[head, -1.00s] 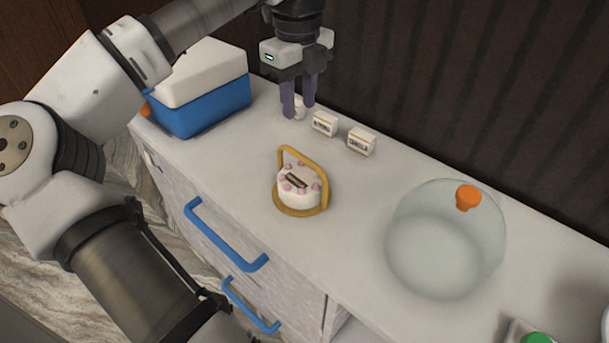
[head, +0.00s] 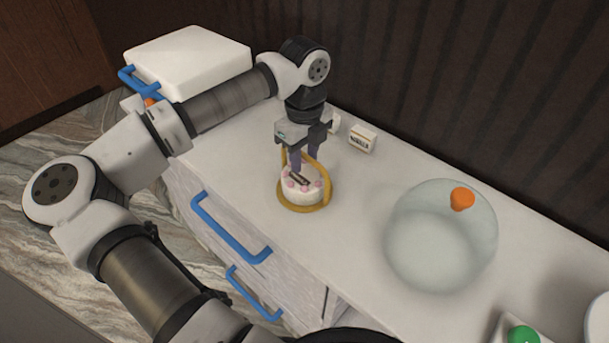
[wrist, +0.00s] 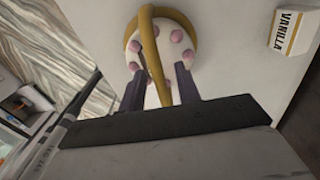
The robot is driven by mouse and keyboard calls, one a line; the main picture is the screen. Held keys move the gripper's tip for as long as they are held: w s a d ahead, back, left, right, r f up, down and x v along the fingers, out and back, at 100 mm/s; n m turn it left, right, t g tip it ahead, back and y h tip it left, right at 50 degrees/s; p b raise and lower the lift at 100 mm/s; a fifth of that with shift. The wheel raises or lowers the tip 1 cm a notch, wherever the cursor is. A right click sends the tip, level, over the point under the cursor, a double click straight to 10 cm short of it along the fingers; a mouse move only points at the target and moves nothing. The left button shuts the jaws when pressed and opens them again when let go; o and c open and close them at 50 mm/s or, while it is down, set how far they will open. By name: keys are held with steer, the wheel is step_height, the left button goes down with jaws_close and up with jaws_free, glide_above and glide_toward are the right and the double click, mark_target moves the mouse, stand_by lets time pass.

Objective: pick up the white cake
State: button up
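The white cake (head: 301,192) has pink dots and a dark bar on top. It sits on a round gold stand (head: 297,208) with an arched gold handle, on the counter. My gripper (head: 304,168) points down just above the cake, at the handle. In the wrist view, its two dark fingers (wrist: 160,92) are apart, one on each side of the gold handle, over the near part of the cake (wrist: 133,47). I cannot tell whether a fingertip touches the cake or handle.
A vanilla box (head: 362,138) stands behind the cake. A clear round bowl (head: 440,245) with an orange knob is to the right. A white-lidded box (head: 190,62) is at the back left. Blue drawer handles (head: 230,232) stick out at the front. Counter between cake and bowl is clear.

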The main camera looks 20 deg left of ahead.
steer(key=shift+f, duration=0.25)
jaws_close()
stand_by(1.3)
